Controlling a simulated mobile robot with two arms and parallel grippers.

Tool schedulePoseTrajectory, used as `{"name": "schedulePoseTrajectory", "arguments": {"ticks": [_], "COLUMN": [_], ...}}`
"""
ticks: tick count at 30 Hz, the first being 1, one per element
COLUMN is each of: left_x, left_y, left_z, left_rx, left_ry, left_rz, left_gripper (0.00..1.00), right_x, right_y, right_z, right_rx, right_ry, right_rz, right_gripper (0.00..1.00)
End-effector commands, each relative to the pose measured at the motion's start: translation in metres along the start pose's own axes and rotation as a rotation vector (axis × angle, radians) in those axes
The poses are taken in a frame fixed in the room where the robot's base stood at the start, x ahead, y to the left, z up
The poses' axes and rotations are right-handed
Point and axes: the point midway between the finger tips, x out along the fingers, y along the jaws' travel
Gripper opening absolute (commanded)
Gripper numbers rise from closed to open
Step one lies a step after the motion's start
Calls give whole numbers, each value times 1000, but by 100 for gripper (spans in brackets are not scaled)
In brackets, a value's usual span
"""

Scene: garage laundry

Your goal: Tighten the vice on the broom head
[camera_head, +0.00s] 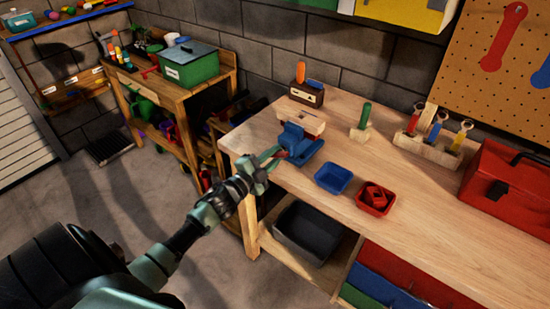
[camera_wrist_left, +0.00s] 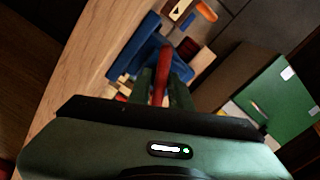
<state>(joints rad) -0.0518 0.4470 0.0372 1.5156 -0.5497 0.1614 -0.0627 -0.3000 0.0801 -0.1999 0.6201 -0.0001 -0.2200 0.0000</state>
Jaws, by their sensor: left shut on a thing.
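The blue vice (camera_head: 302,146) sits at the left end of the wooden workbench, and it also shows in the wrist view (camera_wrist_left: 140,52). A pale wooden block (camera_head: 303,119), which looks like the broom head, is at the vice's far side. How firmly the jaws press on it cannot be told. The vice's red handle (camera_wrist_left: 160,72) sticks out toward my arm. My left gripper (camera_head: 268,160) is at the bench's left edge, shut on this handle, with one finger on each side of it in the wrist view. My right gripper is out of view.
A blue tray (camera_head: 333,178) and a red tray (camera_head: 376,198) stand right of the vice. A green-handled tool (camera_head: 364,117), a tool rack (camera_head: 428,148) and a red toolbox (camera_head: 510,190) are farther right. A shelf with a green box (camera_head: 188,65) stands behind left. The front right benchtop is clear.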

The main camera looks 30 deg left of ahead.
Motion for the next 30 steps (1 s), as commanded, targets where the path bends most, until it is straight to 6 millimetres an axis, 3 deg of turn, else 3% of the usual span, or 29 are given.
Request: {"name": "schedulePoseTrajectory", "arguments": {"ticks": [18,30], "left_x": [-2,-2], "left_y": [6,6], "left_z": [2,2], "left_rx": [527,586], "left_ry": [-1,-1], "left_rz": [9,12], "left_gripper": [0,0], "right_x": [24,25], "right_y": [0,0], "right_z": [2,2], "right_rx": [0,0], "right_ry": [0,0], "right_rz": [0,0], "right_gripper": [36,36]}}
